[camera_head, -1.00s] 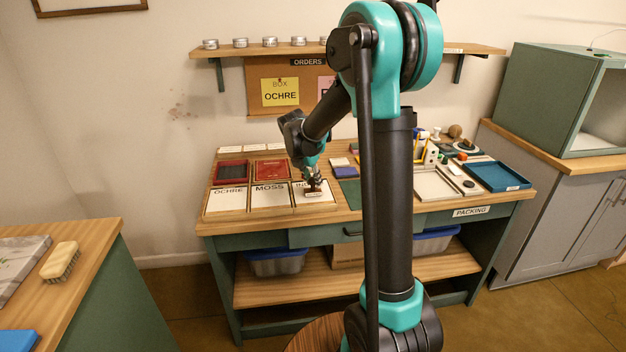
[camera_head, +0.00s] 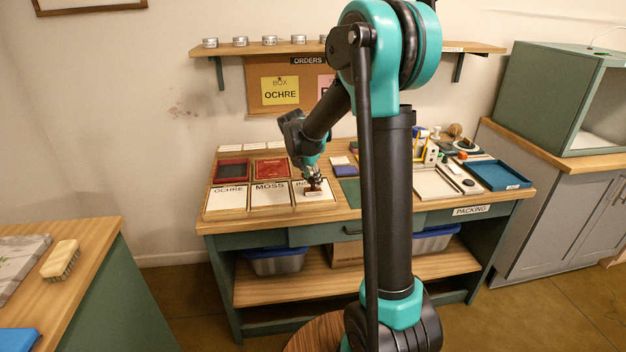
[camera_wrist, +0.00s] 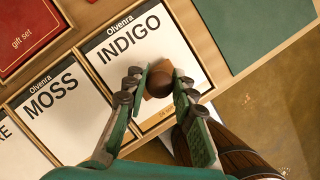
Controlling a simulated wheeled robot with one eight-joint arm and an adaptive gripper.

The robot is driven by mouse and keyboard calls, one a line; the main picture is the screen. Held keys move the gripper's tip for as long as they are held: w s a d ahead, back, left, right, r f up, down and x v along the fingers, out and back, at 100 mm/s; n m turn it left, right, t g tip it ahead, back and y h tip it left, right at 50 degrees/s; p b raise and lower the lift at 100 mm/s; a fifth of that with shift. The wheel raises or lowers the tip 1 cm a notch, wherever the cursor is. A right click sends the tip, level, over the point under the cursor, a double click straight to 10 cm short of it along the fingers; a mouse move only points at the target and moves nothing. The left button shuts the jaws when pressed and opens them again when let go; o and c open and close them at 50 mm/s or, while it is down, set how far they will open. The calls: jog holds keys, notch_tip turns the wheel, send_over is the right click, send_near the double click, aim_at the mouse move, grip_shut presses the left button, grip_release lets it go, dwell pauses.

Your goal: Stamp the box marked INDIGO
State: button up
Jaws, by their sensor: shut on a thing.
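The white box marked INDIGO (camera_wrist: 119,62) lies in the wrist view as the rightmost of a row of boxes; in the head view its lid (camera_head: 326,195) is partly behind my gripper. My gripper (camera_wrist: 160,85) is shut on a stamp with a round brown handle (camera_wrist: 159,82) and a lighter wooden base. The stamp is over the lower right part of the INDIGO lid, below the lettering. In the head view the stamp (camera_head: 314,193) looks at or very near the lid; I cannot tell if it touches. Its underside is hidden.
The MOSS box (camera_head: 270,195) and OCHRE box (camera_head: 228,199) lie to the left. A green mat (camera_wrist: 262,30) is right of INDIGO. A blue tray (camera_head: 497,176) stands far right.

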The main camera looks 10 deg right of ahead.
jog(key=shift+r, duration=3.5)
